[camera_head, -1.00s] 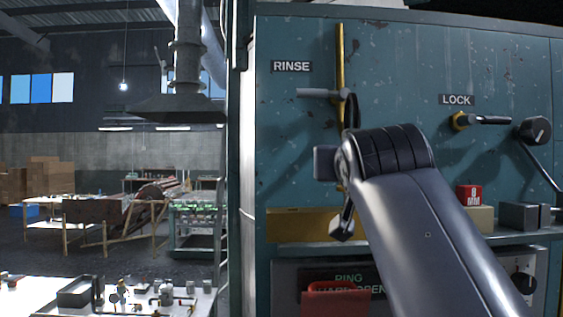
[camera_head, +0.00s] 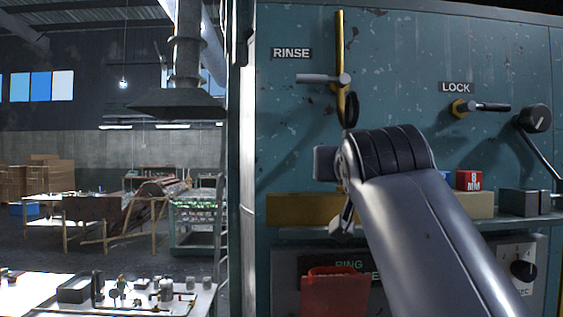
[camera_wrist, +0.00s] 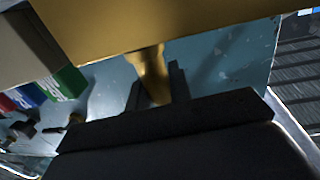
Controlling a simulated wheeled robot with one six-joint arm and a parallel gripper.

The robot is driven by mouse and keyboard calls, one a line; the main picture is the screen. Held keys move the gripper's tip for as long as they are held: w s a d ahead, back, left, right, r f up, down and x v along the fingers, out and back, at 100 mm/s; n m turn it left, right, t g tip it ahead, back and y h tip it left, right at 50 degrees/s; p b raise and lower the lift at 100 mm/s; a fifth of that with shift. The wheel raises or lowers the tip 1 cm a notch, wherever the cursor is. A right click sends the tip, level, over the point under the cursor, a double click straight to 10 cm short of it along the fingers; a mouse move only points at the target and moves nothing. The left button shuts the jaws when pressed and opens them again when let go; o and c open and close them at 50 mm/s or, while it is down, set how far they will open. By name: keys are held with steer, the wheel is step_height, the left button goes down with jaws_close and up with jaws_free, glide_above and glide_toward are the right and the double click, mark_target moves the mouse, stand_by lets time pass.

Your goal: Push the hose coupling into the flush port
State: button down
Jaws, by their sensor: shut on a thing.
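In the wrist view my gripper (camera_wrist: 157,83) is shut on a brass-coloured piece (camera_wrist: 151,68), which looks like the hose coupling. The piece runs between the dark fingers up to the edge of a large yellow-brown block (camera_wrist: 190,20); I cannot tell whether it touches the block. In the head view my arm's wrist covers most of the gripper and the coupling. The same block shows left of the wrist as a yellow-brown bar (camera_head: 300,208) on the shelf. I cannot make out the opening of the flush port.
A vertical brass pipe (camera_head: 340,45) with a grey RINSE lever (camera_head: 318,78) rises above my wrist. A LOCK lever (camera_head: 488,106) and a black knob (camera_head: 535,118) are at right. A red block (camera_head: 468,180) stands on the shelf.

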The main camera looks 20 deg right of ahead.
steer(key=shift+f, duration=0.2)
steer(key=c, duration=1.2)
jaws_free()
steer(key=b+v, duration=0.2)
steer(key=v, duration=0.9)
steer(key=shift+b, duration=0.4)
steer(key=shift+w+d, duration=0.1)
steer(key=shift+w, duration=0.05)
steer(key=p+x, duration=0.3)
steer(key=x, duration=0.8)
steer(key=shift+r, duration=0.1)
steer(key=shift+s+r, duration=0.2)
steer(key=shift+r, duration=0.2)
